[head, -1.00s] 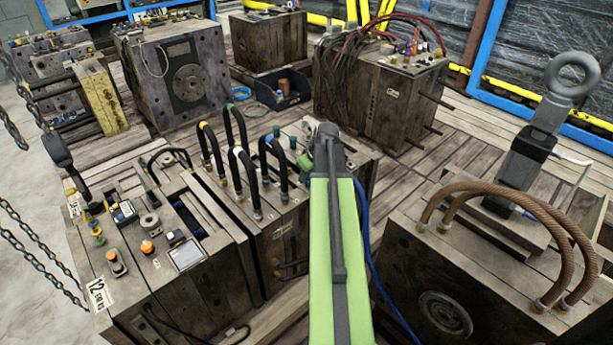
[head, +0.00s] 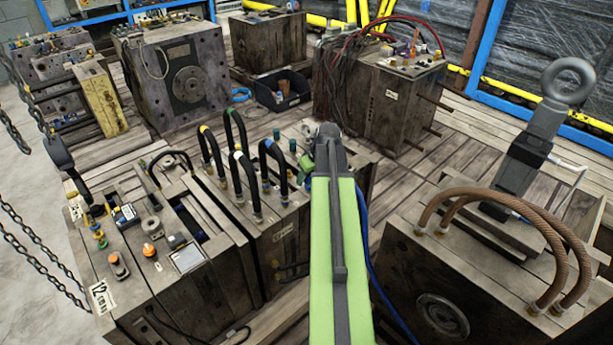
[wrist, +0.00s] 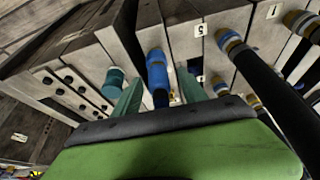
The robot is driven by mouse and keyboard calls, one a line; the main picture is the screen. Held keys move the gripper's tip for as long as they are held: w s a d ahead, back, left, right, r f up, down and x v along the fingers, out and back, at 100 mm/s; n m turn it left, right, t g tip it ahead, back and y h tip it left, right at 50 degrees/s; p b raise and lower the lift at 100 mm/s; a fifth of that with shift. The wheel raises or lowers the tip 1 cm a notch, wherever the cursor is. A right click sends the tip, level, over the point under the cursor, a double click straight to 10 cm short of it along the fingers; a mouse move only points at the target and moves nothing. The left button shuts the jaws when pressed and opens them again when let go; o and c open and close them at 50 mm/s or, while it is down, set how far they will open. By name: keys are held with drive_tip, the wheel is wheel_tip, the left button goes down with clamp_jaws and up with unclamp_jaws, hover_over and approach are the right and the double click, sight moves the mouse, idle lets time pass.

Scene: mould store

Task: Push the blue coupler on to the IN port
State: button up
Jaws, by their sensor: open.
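In the wrist view the blue coupler (wrist: 156,72) stands on the pale face of a mould block, between the two teal fingers of my gripper (wrist: 160,76). The fingers are open and spread to either side of it, with no clear contact. I cannot tell how far it is seated, and no IN mark is readable. A green coupler (wrist: 115,82) sits just left of the left finger. In the head view my green arm (head: 333,245) reaches to the right end of the hose-topped mould (head: 285,235). The jaws and the blue coupler are hidden there.
Black hoses (wrist: 258,75) with blue and tan collars stand close right of my gripper. In the head view, black looped hoses (head: 235,130) are left of my arm. A mould with brown hoses (head: 440,310) is at right. A blue cable (head: 375,270) runs beside my arm.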

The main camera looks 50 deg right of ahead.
drive_tip(key=p+v, duration=1.3)
drive_tip(key=v, duration=0.2)
drive_tip(key=shift+r, duration=0.2)
drive_tip(key=shift+s, duration=0.15)
